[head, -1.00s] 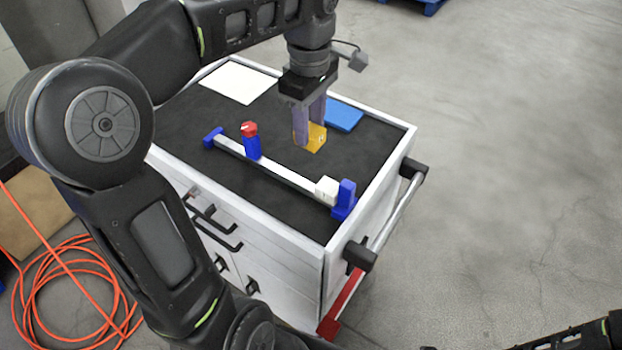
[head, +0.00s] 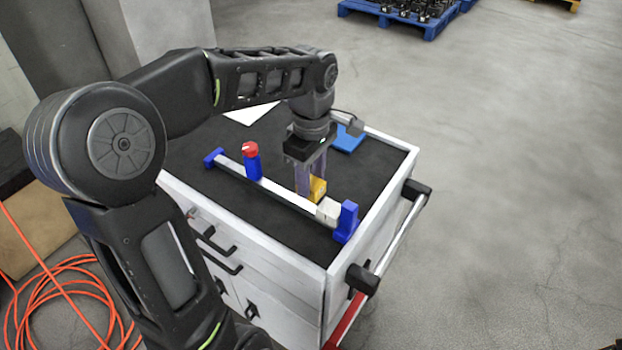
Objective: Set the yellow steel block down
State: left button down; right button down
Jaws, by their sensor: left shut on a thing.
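The yellow steel block (head: 318,188) is between the fingers of my left gripper (head: 310,185), which is shut on it and points down. The fingers hide part of the block. It is just behind the white bar (head: 285,195), towards the bar's right end. I cannot tell whether its underside touches the black mat (head: 376,168) or whether it touches the bar. My right gripper is not in view.
The bar has blue end pieces (head: 347,221), a white block (head: 327,210) near its right end, and a blue jack with a red top (head: 251,160). A blue plate (head: 347,140) and a white sheet (head: 250,115) lie behind. The cart's rim (head: 380,200) edges the mat.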

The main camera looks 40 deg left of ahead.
pick_arm(q)
jog(key=shift+f, duration=0.35)
jog(key=shift+f, duration=0.15)
jog(key=shift+f+b, duration=0.35)
jog(key=shift+b, duration=0.1)
jog(key=shift+f, duration=0.15)
jog(key=c, duration=0.9)
grip_release()
